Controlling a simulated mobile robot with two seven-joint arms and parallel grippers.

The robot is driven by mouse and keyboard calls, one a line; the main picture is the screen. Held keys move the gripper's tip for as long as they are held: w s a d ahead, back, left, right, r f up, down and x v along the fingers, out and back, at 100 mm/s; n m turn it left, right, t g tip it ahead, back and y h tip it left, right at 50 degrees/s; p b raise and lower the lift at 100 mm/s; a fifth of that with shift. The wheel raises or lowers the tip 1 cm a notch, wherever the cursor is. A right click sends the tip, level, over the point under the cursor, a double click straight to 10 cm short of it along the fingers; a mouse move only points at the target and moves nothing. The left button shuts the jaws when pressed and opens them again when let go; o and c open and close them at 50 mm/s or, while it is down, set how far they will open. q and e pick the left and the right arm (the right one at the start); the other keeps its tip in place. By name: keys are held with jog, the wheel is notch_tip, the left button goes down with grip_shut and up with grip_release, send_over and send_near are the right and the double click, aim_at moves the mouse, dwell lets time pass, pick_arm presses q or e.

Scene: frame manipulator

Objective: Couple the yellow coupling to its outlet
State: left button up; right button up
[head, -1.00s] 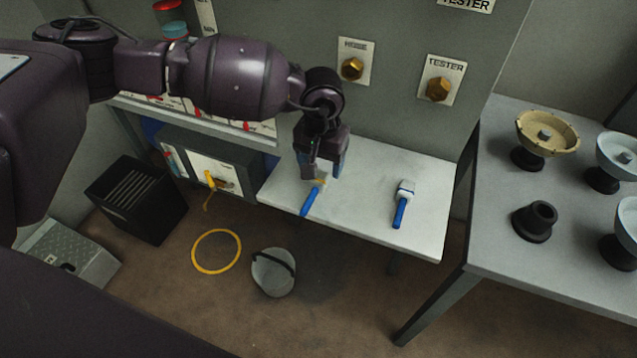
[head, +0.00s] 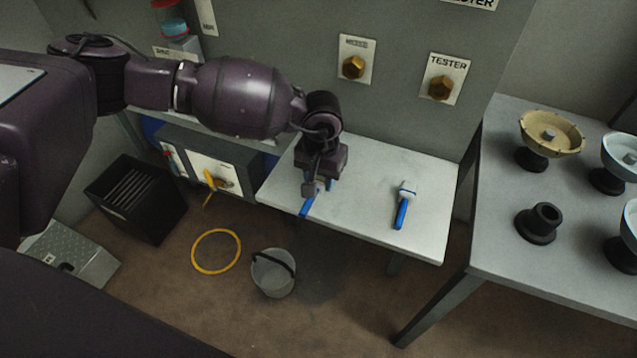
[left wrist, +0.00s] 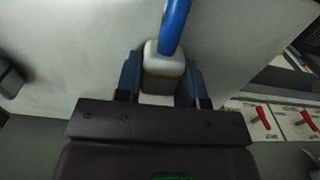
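The coupling with a yellow band is a white block with a blue shaft. In the head view its blue shaft (head: 306,207) sticks out on the white table from under my left gripper (head: 316,185), which hides most of the block. In the left wrist view the white block with its yellow band (left wrist: 164,72) sits between the two fingers of my left gripper (left wrist: 163,88). The fingers are close on both sides; I cannot tell whether they press on it. Two brass hex fittings are on the grey panel, one labelled TESTER (head: 440,88), one with a blurred label (head: 353,67). My right gripper is not in view.
A second white-and-blue coupling (head: 403,205) lies to the right on the white table (head: 370,170). A grey table (head: 490,190) with bowl-shaped parts stands at the right. A black bin (head: 135,198), yellow ring (head: 216,251) and bucket (head: 273,272) are on the floor.

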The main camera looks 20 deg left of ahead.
pick_arm(q)
jog(key=shift+c, duration=1.2)
notch_tip(320, 180, up, 20)
jog(key=p, duration=0.2)
